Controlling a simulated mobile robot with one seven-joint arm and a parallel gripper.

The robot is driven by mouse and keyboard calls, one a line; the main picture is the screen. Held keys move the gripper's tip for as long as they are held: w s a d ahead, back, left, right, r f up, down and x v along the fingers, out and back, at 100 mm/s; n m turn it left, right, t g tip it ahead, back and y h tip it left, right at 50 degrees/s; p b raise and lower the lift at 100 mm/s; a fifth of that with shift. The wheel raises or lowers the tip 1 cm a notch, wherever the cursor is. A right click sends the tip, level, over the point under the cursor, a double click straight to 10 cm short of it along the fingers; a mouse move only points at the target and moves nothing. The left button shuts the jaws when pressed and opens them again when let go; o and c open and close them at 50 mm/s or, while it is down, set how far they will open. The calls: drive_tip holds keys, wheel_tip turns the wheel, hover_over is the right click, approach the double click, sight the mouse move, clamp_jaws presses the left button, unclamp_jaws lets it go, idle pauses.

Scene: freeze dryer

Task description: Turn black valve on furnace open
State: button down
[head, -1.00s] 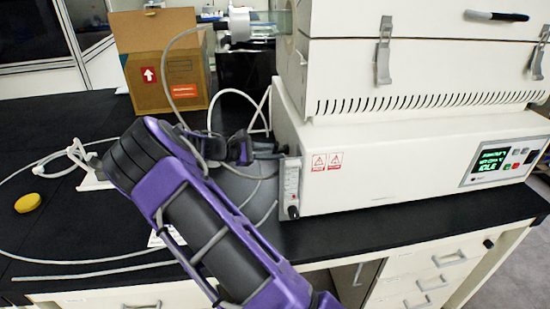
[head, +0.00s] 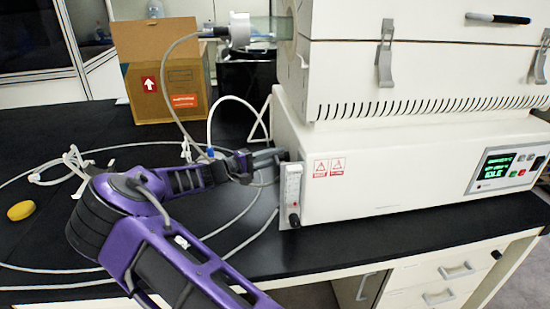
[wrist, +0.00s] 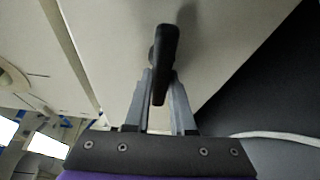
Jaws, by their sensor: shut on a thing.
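The furnace (head: 400,160) is a large white unit on the black bench. Its black valve (wrist: 165,62) shows in the wrist view as a long dark handle standing out from the pale side panel. My gripper (wrist: 161,92) has its two grey fingers on either side of the handle's near end and is shut on it. In the head view my gripper (head: 268,158) reaches the furnace's left side, beside the flowmeter (head: 292,192). The valve cannot be made out there; my gripper and the furnace's edge hide it.
A cardboard box (head: 150,90) stands at the back left. Pale tubing (head: 75,270) loops over the bench around my arm. A yellow round object (head: 21,210) lies at the far left. A glass tube (head: 268,30) juts from the furnace's upper left.

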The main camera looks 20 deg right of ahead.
drive_tip(key=shift+m, duration=0.6)
drive_tip(key=c, duration=0.8)
unclamp_jaws()
drive_tip(key=shift+o, duration=0.2)
drive_tip(key=s+a+p, duration=0.1)
drive_tip(key=s+a, duration=0.2)
drive_tip(key=a, duration=1.4)
drive_tip(key=shift+s, duration=0.15)
drive_tip(key=shift+a, duration=0.1)
